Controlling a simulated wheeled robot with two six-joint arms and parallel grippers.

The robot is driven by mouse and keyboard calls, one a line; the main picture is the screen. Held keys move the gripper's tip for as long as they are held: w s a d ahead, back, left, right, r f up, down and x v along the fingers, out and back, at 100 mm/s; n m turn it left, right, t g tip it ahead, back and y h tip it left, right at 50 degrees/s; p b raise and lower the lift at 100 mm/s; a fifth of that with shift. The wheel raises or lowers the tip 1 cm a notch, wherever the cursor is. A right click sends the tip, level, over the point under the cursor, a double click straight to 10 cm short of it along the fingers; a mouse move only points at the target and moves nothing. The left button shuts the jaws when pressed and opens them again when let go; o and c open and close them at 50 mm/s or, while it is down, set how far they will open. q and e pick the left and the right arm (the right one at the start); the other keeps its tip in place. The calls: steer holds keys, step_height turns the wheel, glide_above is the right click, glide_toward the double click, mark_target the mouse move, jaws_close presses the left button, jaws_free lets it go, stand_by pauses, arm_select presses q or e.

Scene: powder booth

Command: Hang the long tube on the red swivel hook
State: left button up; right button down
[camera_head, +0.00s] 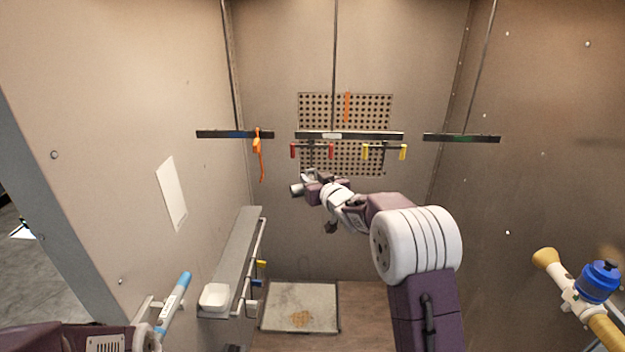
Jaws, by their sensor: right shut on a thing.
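The red swivel hook (331,152) hangs under the middle black bar; its two red ends sit left and right of a short dark crosspiece. My right gripper (312,175) is just below the red hook in the picture, small and far off. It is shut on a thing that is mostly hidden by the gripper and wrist. A short grey cylinder beside the wrist may be part of the long tube or of my arm; I cannot tell. No full length of tube shows. I cannot tell the depth gap to the hook. My left gripper is out of view.
A yellow-tipped hook (403,152) hangs close right of the red one. An orange strap (258,150) hangs from the left bar (220,134). A perforated panel (380,108) is on the back wall. A shelf (238,248) with a white tub (214,298) is at left.

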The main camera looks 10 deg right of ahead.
steer(key=shift+w+r+p, duration=0.2)
steer(key=shift+w+p, duration=0.1)
steer(key=shift+p, duration=0.1)
steer(key=w+p, duration=0.1)
steer(key=w, duration=0.1)
steer(key=w+d+p, duration=0.1)
steer(key=w+p, duration=0.1)
steer(key=shift+d+f, duration=0.15)
stand_by(0.3)
steer(key=shift+f, duration=0.1)
stand_by(0.5)
steer(key=shift+f+b, duration=0.45)
steer(key=shift+f, duration=0.2)
